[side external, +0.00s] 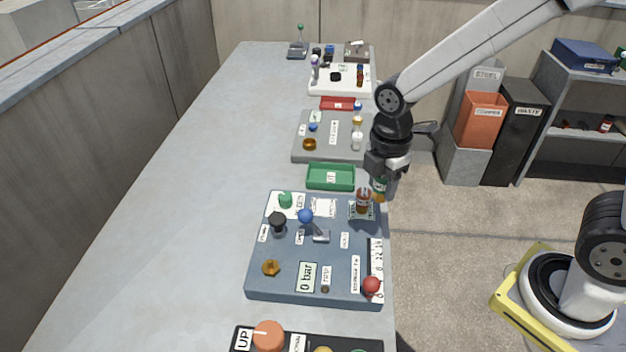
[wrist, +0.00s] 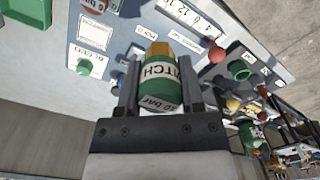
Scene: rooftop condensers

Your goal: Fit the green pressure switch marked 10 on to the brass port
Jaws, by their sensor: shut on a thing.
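My gripper (side external: 381,190) is shut on the green pressure switch (wrist: 160,88), which has a white band and "10 bar" on its end. The switch also shows between the jaws in the side view (side external: 379,186). Its brass hex end (wrist: 159,48) points away from the jaws. The gripper is at the right edge of the blue-grey panel (side external: 335,250), beside an orange-brown part (side external: 362,200) with a white band. A brass hex fitting (side external: 271,268), which looks like the port, stands bare on the panel's front left, apart from the switch.
The panel carries a green knob (side external: 285,199), a blue ball lever (side external: 306,216), a black knob (side external: 278,220), a red knob (side external: 371,285) and a "0 bar" display (side external: 307,277). A green tray (side external: 331,177) lies behind it. The bench's left side is clear.

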